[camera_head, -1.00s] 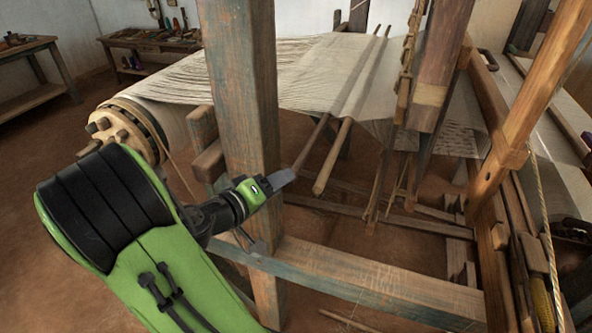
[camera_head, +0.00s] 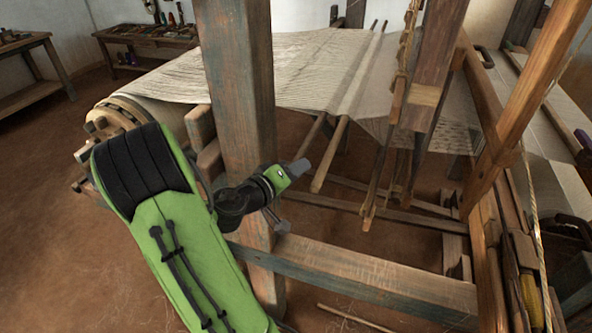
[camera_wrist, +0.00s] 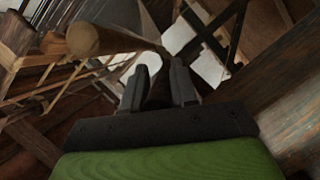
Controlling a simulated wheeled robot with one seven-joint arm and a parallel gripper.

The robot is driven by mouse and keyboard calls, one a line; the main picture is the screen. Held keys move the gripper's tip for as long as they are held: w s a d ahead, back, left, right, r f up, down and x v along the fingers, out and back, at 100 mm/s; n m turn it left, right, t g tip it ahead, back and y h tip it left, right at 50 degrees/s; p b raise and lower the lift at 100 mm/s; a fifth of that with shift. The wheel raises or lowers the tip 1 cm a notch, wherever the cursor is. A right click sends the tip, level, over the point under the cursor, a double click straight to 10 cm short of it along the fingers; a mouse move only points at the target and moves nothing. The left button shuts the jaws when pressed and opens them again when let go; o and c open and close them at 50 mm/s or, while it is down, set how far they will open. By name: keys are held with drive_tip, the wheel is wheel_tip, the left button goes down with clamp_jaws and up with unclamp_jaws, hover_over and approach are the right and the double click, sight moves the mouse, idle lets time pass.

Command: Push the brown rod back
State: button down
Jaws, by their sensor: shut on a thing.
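The brown rod (camera_head: 315,132) is the darker of two long rods that run through the pale warp threads. Its near end is at my gripper (camera_head: 301,166), just left of the lighter rod (camera_head: 328,160). In the wrist view, the two dark fingers of my gripper (camera_wrist: 158,80) stand on either side of the brown rod (camera_wrist: 157,94) and are shut on its end. The lighter rod (camera_wrist: 88,38) sticks out nearby at upper left, with its round end apart from the fingers. The brown rod's far part lies among the threads.
A thick wooden post (camera_head: 238,90) stands close to my arm on the left. A low beam (camera_head: 350,275) crosses below my gripper. Hanging wooden parts (camera_head: 385,170) are to the right of the rods. The warp sheet (camera_head: 290,75) spreads behind.

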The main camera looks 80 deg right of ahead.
drive_tip(key=shift+w, duration=0.1)
drive_tip(key=w, duration=0.4)
drive_tip(key=shift+w+d, duration=0.1)
drive_tip(key=shift+d, duration=0.1)
drive_tip(key=c, duration=1)
unclamp_jaws()
drive_tip(key=shift+o, duration=0.2)
